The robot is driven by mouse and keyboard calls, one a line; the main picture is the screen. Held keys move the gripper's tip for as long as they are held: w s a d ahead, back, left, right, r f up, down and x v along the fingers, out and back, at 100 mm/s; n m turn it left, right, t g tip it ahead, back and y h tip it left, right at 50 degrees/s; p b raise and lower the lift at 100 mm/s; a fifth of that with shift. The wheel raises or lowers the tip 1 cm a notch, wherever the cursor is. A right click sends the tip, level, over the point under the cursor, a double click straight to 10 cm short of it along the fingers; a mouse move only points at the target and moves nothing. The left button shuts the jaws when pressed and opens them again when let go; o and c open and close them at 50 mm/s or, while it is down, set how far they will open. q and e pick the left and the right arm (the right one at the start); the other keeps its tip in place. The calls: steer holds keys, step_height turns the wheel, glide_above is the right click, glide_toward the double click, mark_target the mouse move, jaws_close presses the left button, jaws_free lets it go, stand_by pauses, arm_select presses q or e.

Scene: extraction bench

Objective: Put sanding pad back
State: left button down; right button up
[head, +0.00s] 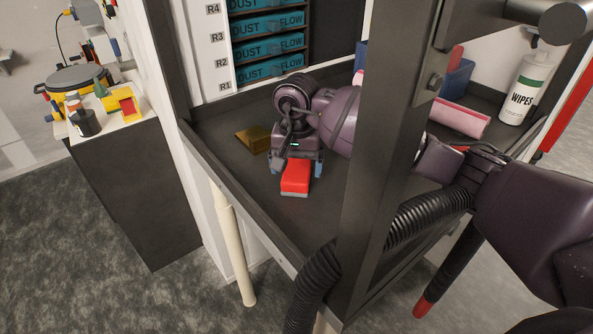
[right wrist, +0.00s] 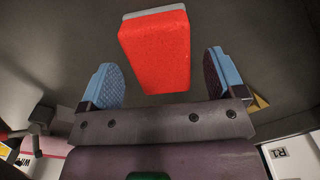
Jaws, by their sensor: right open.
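The sanding pad (head: 296,176) is a red block with a grey edge, lying on the dark bench tray. It also shows in the right wrist view (right wrist: 153,48), just ahead of and between the lines of the two fingers. My right gripper (head: 298,167) is open and low over the tray, its blue-padded fingers one on each side of the pad's near end. In the right wrist view, gaps show between the pad and both fingers (right wrist: 160,80). My left gripper is not in view.
A brown-gold wedge (head: 254,139) lies left of my right gripper. A dark post (head: 385,150) stands before my right arm. Teal drawers (head: 268,47) stand behind. A pink roll (head: 458,119) and wipes bottle (head: 524,90) are at the right. The tray has a raised rim (head: 240,215).

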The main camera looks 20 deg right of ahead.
mark_target(296, 171)
step_height(296, 171, up, 10)
steer(key=shift+r+b, duration=0.2)
steer(key=shift+b, duration=0.15)
stand_by(0.4)
